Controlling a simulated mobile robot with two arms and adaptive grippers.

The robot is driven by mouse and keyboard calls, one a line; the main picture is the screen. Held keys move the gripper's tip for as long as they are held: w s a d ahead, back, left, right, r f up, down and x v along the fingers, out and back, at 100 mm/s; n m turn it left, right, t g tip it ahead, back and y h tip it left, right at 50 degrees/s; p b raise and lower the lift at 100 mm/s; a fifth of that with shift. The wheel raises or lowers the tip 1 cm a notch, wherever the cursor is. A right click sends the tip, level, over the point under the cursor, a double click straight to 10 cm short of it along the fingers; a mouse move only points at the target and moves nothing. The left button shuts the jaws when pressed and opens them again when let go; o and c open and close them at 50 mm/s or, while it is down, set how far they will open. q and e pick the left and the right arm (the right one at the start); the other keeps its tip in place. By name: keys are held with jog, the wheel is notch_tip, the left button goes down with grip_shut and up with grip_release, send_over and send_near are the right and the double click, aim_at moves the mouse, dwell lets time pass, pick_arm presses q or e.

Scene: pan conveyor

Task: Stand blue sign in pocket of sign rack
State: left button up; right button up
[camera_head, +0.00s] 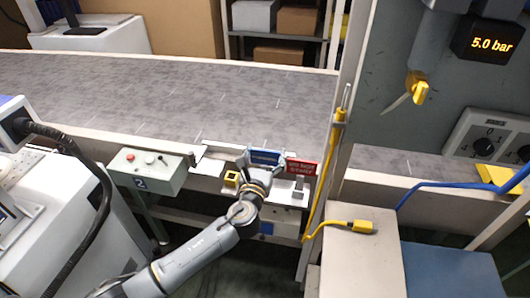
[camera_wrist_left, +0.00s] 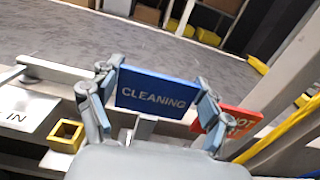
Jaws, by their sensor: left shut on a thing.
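The blue sign (camera_head: 264,157) is lettered CLEANING in the left wrist view (camera_wrist_left: 150,100). My left gripper (camera_head: 264,163) is shut on it, one finger at each side edge, with the lettered face toward the wrist camera. The sign looks upright, slightly tilted in the wrist picture. A red sign (camera_head: 302,168) stands just right of the gripper. A small yellow square frame (camera_head: 230,183) with a dark opening is left of the gripper; it also shows in the left wrist view (camera_wrist_left: 77,143). I cannot tell whether this is the rack's pocket. The blue sign's lower edge is partly hidden.
A grey conveyor (camera_head: 170,95) runs behind the ledge. A control box (camera_head: 146,172) marked 2 stands to the left. A post with a yellow cable (camera_head: 325,190) rises to the right, beside a beige cabinet (camera_head: 355,265). A white plate (camera_wrist_left: 22,108) lies left of the yellow frame.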

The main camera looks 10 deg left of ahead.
pick_arm(q)
jog(key=shift+f+b, duration=0.6)
jog(key=shift+f, duration=0.3)
jog(key=o, duration=1.5)
jog(key=shift+r, duration=0.1)
jog(key=s, duration=1.2)
